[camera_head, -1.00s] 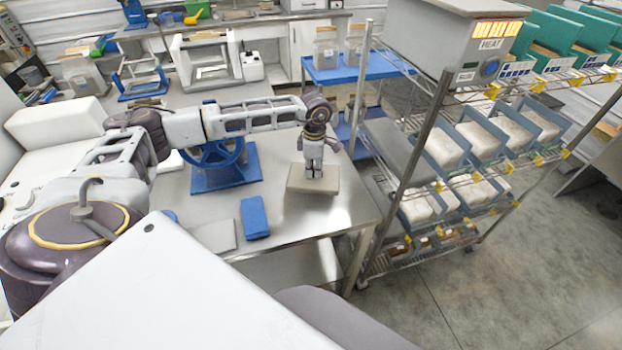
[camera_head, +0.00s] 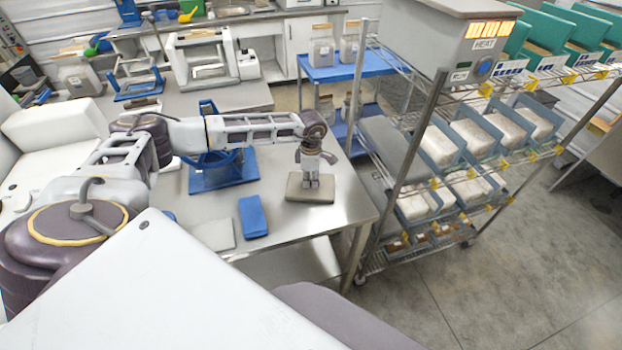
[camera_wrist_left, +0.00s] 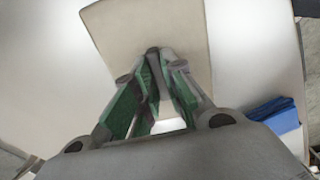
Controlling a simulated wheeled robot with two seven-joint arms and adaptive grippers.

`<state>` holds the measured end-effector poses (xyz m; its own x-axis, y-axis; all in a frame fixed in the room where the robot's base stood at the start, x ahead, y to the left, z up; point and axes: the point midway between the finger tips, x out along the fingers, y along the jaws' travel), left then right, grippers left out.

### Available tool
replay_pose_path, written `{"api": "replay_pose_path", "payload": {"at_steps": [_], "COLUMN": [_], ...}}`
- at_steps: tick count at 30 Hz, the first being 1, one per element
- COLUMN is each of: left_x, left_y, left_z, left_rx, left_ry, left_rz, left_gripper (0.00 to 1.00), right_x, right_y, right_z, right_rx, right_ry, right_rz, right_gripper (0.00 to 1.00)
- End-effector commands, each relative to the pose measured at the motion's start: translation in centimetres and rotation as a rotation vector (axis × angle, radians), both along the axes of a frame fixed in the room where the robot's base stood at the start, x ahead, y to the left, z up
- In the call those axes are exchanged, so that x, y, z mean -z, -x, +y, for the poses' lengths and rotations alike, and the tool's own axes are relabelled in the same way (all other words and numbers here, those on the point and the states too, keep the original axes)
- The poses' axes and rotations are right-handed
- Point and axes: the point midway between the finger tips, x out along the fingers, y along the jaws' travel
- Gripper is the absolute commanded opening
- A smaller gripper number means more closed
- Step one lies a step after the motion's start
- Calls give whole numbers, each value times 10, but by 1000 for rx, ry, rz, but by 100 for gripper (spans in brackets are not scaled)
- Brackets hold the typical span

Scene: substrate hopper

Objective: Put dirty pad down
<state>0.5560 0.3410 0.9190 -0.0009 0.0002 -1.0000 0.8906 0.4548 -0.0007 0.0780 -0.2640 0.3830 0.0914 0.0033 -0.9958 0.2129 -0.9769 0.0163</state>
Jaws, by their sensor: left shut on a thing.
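My left gripper (camera_head: 309,184) points straight down over the right part of the steel table. It is shut on the beige-grey dirty pad (camera_head: 297,194), which is level and lies on the tabletop or just above it; I cannot tell which. In the left wrist view the pad (camera_wrist_left: 150,28) spreads out beyond the closed green-lined fingers (camera_wrist_left: 157,60). The fingers hide the place where they grip it. My right gripper is not in view.
A folded blue cloth (camera_head: 253,217) and a flat grey pad (camera_head: 214,234) lie left of the held pad. A blue stand (camera_head: 222,172) is behind them. A wire rack (camera_head: 408,150) with white blocks stands to the right. Bare steel (camera_head: 345,205) surrounds the pad.

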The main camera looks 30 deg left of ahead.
Motion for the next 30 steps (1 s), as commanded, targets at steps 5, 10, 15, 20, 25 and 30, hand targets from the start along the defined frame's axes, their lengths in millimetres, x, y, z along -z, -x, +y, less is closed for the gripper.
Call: {"api": "replay_pose_path", "payload": {"at_steps": [5,10,15,20,25,30], "left_x": [2,2,5,4,4,4], "left_y": [0,0,0,0,0,0], "left_z": [0,0,0,0,0,0], "left_rx": [0,0,0,0,0,0], "left_ry": [0,0,0,0,0,0], "left_rz": [0,0,0,0,0,0], "left_gripper": [0,0,15,34,34,34], "right_x": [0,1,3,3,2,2], "right_y": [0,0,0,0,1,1], "right_z": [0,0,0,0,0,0], "right_rx": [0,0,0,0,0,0], "right_ry": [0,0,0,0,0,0], "right_rz": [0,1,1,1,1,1], "right_gripper": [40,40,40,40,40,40]}}
